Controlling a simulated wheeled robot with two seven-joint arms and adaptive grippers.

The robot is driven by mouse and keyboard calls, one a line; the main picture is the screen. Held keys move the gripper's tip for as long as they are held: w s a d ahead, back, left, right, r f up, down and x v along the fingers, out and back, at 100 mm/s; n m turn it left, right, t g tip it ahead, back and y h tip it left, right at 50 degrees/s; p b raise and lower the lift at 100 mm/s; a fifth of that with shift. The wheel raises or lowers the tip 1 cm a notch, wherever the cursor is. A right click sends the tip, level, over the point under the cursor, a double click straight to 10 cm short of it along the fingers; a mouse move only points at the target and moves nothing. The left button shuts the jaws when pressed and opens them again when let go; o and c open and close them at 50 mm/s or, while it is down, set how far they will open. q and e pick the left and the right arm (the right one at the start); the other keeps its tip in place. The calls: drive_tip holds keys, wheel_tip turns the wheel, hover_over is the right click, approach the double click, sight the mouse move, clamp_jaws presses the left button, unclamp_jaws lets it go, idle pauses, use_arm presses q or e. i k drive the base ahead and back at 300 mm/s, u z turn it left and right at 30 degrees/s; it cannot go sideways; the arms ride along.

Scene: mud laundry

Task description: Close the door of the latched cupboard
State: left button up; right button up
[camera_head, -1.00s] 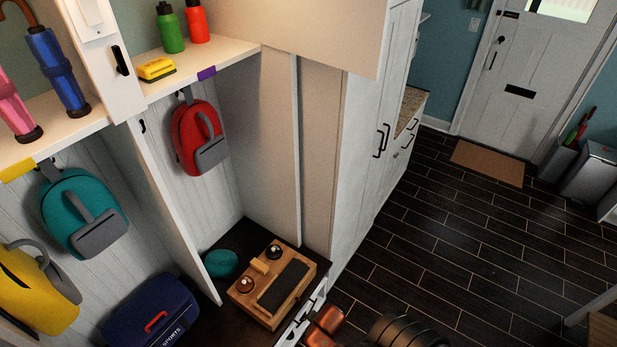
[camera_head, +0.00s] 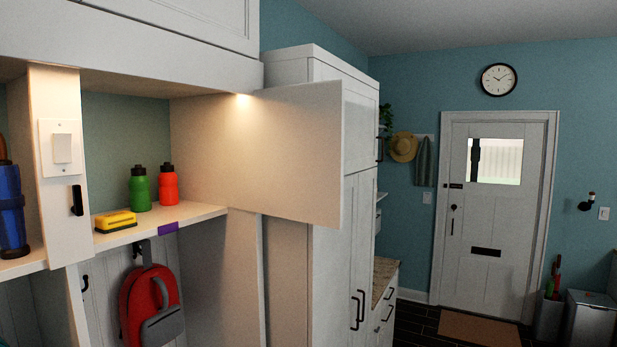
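The cupboard (camera_head: 150,219) is an open cubby at left with a green bottle (camera_head: 140,188), a red bottle (camera_head: 168,185) and a yellow sponge (camera_head: 115,221) on its shelf. Its door (camera_head: 295,150) appears to be the pale panel standing swung open at the cubby's right side, its inner face lit. A white plate (camera_head: 61,148) and a black handle-like piece (camera_head: 77,200) sit on the post left of the opening; I cannot tell which is the latch. Neither of my grippers is in view.
A tall white cabinet (camera_head: 345,240) stands right behind the open door. A red backpack (camera_head: 150,305) hangs below the shelf.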

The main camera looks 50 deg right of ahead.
sight(284, 145)
drive_tip(key=z, duration=0.85)
drive_tip(key=k, duration=1.15)
drive_tip(key=z, duration=1.35)
drive_tip(key=i, duration=2.65)
drive_tip(key=u, duration=0.9)
drive_tip(key=i, duration=0.95)
drive_tip(key=u, duration=1.05)
